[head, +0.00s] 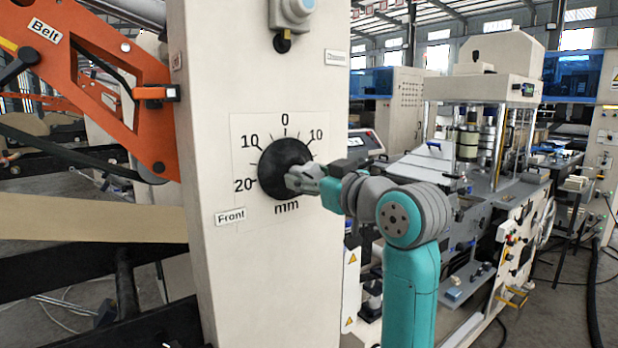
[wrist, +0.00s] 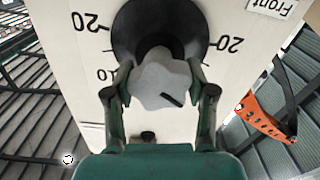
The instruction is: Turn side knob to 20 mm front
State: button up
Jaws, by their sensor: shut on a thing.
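The side knob has a black round base (head: 283,163) on a white dial plate on the cream column. The dial reads 0 at the top, 10 on both sides and 20 at the lower left, above the "Front" label (head: 230,217). In the wrist view the dial is upside down, and the knob's pale lobed grip (wrist: 163,82) sits between my fingers. A short dark mark shows low on the grip's face, right of its middle. My gripper (head: 303,180) is shut on the grip, with a finger on each side (wrist: 160,75). It hides the dial's lower right in the head view.
An orange arm labelled "Belt" (head: 100,75) stands left of the column, above a kraft paper web (head: 90,218). A grey device (head: 293,14) is mounted above the dial. A large press machine (head: 480,110) stands at the right.

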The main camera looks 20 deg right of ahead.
jog(key=n, duration=0.4)
jog(key=shift+n, duration=2.3)
jog(key=o, duration=1.2)
jog(key=v, duration=1.2)
jog(key=shift+f, duration=0.1)
